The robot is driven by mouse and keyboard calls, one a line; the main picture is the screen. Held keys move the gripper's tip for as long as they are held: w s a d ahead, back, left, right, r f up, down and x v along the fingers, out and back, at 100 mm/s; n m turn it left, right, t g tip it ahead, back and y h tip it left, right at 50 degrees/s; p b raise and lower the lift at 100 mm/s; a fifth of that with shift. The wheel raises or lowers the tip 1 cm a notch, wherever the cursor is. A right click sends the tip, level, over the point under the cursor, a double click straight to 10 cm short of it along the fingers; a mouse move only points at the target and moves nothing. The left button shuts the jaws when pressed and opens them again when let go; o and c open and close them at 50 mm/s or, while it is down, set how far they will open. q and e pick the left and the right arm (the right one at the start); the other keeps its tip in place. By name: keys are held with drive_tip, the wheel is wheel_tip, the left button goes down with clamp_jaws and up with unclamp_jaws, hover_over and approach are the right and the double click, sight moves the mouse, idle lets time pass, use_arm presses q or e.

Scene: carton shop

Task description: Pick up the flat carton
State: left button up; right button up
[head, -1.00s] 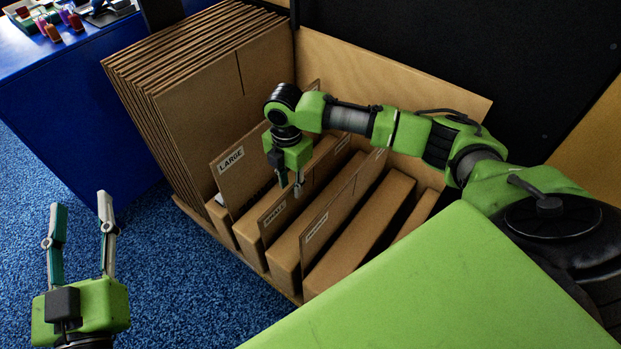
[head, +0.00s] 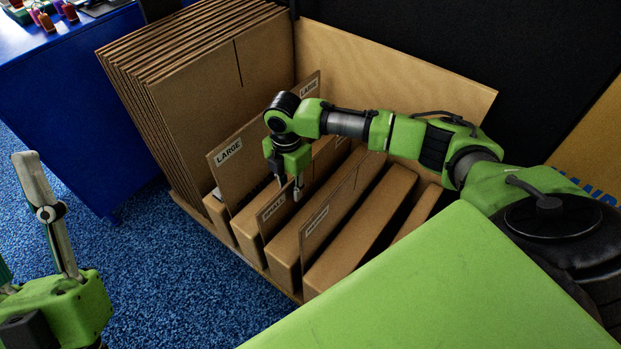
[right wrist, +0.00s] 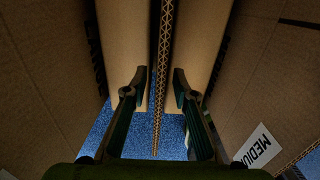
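Flat brown cartons stand on edge in a leaning stack (head: 205,95) at the left of a wooden rack (head: 395,85) in the head view. Thin sheets labelled LARGE (head: 235,160) and SMALL (head: 271,208) and another labelled sheet stand among thicker folded cartons (head: 365,215). My right gripper (head: 289,188) points down over the SMALL sheet. In the right wrist view its fingers (right wrist: 154,82) are apart, with a thin corrugated edge (right wrist: 162,60) between them and gaps on both sides. My left gripper (head: 20,180) is empty at the left edge, partly cut off; its visible fingers are apart.
A blue table (head: 80,110) with small coloured items stands at the upper left. Blue carpet (head: 170,270) lies open in front of the rack. A sheet with a MEDIUM label (right wrist: 258,147) stands close to the right gripper in the wrist view. A dark wall rises behind.

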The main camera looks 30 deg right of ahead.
clamp_jaws()
drive_tip(key=shift+r, duration=0.2)
